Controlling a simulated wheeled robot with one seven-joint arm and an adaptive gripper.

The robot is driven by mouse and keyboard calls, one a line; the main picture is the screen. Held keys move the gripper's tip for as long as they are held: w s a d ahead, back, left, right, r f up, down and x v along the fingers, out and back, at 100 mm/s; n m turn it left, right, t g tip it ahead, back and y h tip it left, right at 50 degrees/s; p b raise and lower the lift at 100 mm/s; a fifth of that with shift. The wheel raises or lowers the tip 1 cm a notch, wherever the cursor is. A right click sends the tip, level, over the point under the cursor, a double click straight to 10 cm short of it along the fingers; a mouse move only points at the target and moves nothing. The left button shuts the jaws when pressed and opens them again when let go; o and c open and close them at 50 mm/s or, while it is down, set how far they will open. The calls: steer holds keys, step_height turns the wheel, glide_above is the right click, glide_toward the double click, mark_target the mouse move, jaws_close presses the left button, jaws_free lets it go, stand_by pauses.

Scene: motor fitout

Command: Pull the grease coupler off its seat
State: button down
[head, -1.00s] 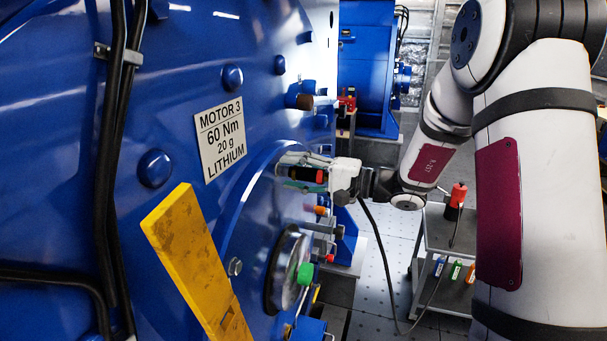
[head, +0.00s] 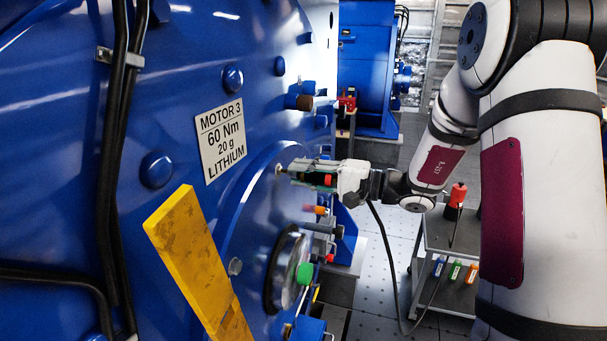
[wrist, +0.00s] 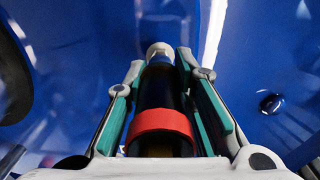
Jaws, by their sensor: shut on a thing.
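The grease coupler (wrist: 161,122) is a dark cylinder with a red band and a pale metal tip, centred in the wrist view. My gripper (wrist: 164,78) is shut around it, with a teal finger pad on each side. In the head view my gripper (head: 308,172) reaches in from the right at the blue motor's round flange, and the coupler's red band (head: 328,180) shows between the fingers. The coupler's tip points toward the motor face. I cannot tell whether the tip still touches its seat, which is hidden.
The motor (head: 165,80) fills the left, with a label plate (head: 221,143) and a yellow bar (head: 198,262). Below my gripper, a green-capped fitting (head: 305,273) and several coloured fittings stick out. A grey cart (head: 447,240) stands right. A dark hose (head: 390,262) hangs below my gripper.

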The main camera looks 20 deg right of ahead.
mark_target(333, 179)
steer(key=shift+p+v, duration=0.35)
steer(key=shift+v, duration=1.7)
steer(key=p+v, duration=0.2)
steer(key=v, duration=2)
steer(key=shift+p, duration=0.35)
steer(key=shift+s, duration=0.1)
